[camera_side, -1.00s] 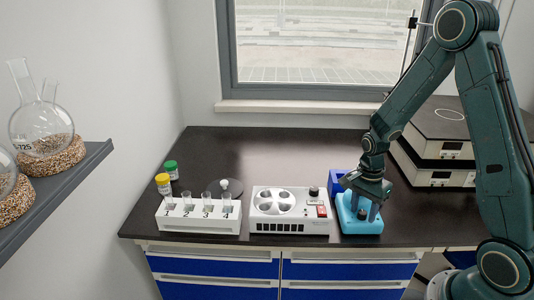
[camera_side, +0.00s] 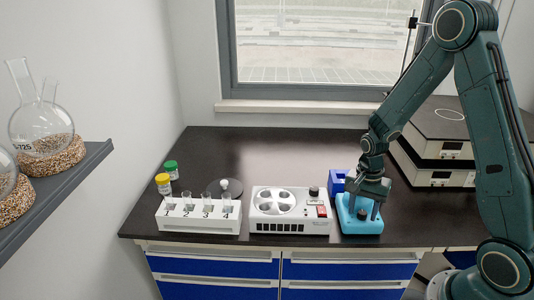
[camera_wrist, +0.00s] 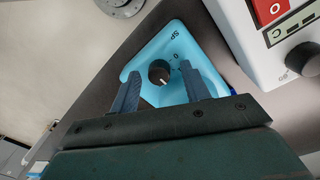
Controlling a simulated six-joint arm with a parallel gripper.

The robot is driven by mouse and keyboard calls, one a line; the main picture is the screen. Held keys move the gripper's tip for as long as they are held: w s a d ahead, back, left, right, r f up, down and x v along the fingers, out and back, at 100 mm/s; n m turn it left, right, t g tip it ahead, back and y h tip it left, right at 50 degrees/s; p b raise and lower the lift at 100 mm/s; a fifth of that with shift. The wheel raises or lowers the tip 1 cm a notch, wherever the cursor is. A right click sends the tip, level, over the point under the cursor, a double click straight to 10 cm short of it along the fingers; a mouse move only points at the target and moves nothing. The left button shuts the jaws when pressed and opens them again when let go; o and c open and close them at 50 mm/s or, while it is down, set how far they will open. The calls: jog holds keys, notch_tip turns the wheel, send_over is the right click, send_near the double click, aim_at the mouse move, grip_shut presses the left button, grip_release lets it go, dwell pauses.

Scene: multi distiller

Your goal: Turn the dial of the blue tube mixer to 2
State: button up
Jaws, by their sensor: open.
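The blue tube mixer (camera_side: 360,226) stands near the front right of the bench, right of the white machine. It also shows in the wrist view (camera_wrist: 178,44). Its black dial (camera_wrist: 159,72) has a light pointer line and faces the wrist camera; in the side view the dial (camera_side: 362,214) is small and its setting cannot be read. A "0" and the letters "SP" show beside the dial; other marks are hidden or too small. My gripper (camera_wrist: 158,88) is open, with one finger on each side of the dial. Both fingers look apart from it.
A white machine (camera_side: 262,224) with round wells, a black knob and a red switch stands close on the mixer's left. A white tube rack (camera_side: 180,225) is further left. A blue box (camera_side: 338,181) is behind the mixer, and stacked white devices (camera_side: 440,178) stand to the right.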

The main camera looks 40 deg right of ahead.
aim_at(361, 213)
jog(key=n, duration=1.2)
jog(key=shift+s+n, duration=0.1)
jog(key=shift+n, duration=0.2)
notch_tip(361, 213, up, 13)
jog(key=s+a+r+n+t, duration=0.2)
jog(key=s+a+r+t, duration=0.3)
jog(key=s+a+r, duration=0.6)
jog(key=shift+s+a+r+t, duration=0.15)
jog(key=shift+a+r+t, duration=0.25)
jog(key=shift+r, duration=0.55)
dwell(1.1)
jog(key=shift+s+a, duration=0.1)
jog(key=shift+a, duration=0.05)
jog(key=shift+s+a+r, duration=0.1)
jog(key=shift+s+a, duration=0.15)
jog(key=shift+s, duration=0.25)
jog(key=shift+s+a+r, duration=0.1)
jog(key=shift+s+a, duration=0.1)
jog(key=shift+s, duration=0.25)
